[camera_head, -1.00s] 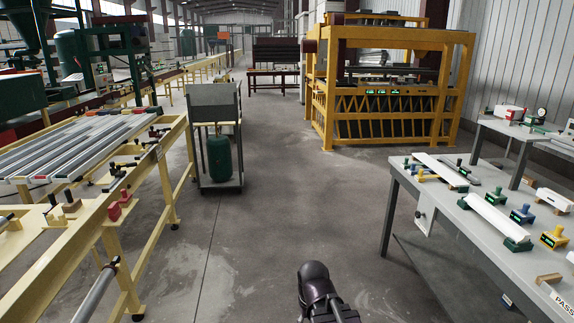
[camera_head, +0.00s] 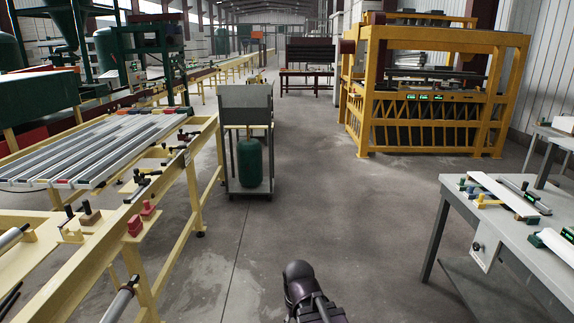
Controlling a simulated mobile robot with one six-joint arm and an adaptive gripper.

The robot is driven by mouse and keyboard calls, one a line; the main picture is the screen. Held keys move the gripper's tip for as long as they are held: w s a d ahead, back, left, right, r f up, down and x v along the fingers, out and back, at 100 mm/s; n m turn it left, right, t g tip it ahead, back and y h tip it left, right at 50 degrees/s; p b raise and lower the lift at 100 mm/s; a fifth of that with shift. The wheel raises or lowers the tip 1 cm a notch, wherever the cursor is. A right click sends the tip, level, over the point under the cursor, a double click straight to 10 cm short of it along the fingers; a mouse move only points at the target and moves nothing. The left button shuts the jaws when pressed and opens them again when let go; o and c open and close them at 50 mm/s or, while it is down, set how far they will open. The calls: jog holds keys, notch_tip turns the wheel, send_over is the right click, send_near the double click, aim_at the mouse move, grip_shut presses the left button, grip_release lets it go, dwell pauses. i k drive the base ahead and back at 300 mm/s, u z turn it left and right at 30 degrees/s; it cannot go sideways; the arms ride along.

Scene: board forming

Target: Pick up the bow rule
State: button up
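I cannot tell for sure which object is the bow rule. On the grey table (camera_head: 470,200) at the right lie a long white strip (camera_head: 508,193) and a slim grey bar (camera_head: 522,188) beside it, with small coloured blocks at their ends. Another white piece (camera_head: 556,246) is cut by the right picture edge. A dark part of my arm shows at the bottom middle, apart from the table. My gripper itself does not show.
A yellow frame (camera_head: 205,160) with long grey boards (camera_head: 95,150) stands at the left. A cart (camera_head: 246,110) with a green tank (camera_head: 249,162) stands mid-left. A yellow machine (camera_head: 430,120) stands behind. The concrete floor (camera_head: 350,220) between the cart and grey table is clear.

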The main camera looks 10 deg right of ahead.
aim_at(529, 196)
jog(key=z, duration=0.05)
jog(key=i, duration=1.6)
jog(key=z, duration=0.55)
jog(key=i, duration=0.65)
jog(key=z, duration=1.1)
jog(key=i, duration=1)
jog(key=z, duration=0.65)
